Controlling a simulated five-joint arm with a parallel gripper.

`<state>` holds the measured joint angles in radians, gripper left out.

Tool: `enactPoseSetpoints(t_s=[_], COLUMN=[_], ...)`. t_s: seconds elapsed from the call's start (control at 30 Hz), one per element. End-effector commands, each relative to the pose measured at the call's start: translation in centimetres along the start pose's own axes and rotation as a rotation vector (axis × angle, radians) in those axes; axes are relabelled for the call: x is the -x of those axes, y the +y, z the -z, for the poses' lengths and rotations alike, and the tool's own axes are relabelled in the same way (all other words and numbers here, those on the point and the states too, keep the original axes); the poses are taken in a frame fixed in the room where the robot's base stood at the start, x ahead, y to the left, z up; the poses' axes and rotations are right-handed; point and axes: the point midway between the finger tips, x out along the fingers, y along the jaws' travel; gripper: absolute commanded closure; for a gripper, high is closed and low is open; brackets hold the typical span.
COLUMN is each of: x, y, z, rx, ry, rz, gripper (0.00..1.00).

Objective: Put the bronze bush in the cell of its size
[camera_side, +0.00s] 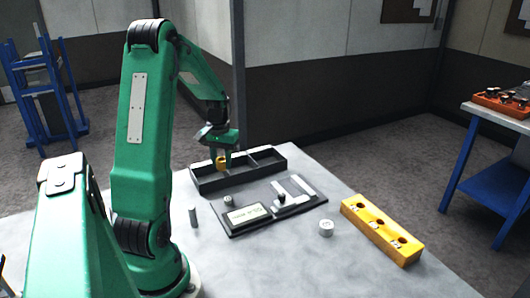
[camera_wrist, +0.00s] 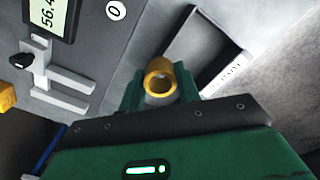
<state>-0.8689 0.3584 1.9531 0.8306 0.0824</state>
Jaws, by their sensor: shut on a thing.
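The bronze bush (camera_side: 221,163) is a short golden ring. My gripper (camera_side: 223,157) is shut on it and holds it over the dark tray (camera_side: 215,184), near its left divider in the side view. In the wrist view the bush (camera_wrist: 158,66) sits between the green fingers of my gripper (camera_wrist: 160,82), its bore facing the camera. The tray has several cells in a row. One empty-looking cell (camera_wrist: 197,47) shows beyond the bush in the wrist view, with a white label (camera_wrist: 224,72) on its rim. I cannot tell exactly which cell lies under the bush.
A black measuring plate (camera_side: 290,211) with a display and a grey slide lies in front of the tray. A small grey cylinder (camera_side: 193,216), a silver disc (camera_side: 326,229) and a yellow holed block (camera_side: 382,231) stand on the table. Bare tabletop lies between them.

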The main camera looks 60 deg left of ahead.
Motion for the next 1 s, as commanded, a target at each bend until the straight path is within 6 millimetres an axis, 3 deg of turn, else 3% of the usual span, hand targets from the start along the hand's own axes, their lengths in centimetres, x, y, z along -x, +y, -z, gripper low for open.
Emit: enactPoseSetpoints(t_s=[0.2, 0.4, 0.73, 1.0], x=[-2.2, -3.4, -3.9, -6.6], y=[-3.4, -5.4, -5.7, -5.7], z=[1.2, 1.9, 2.0, 1.9], rx=[0.003, 0.001, -0.001, -0.001], ry=[-0.001, 0.001, 0.000, -0.002], rz=[0.000, 0.000, 0.000, 0.000], gripper=[0.97, 0.97, 0.97, 0.97])
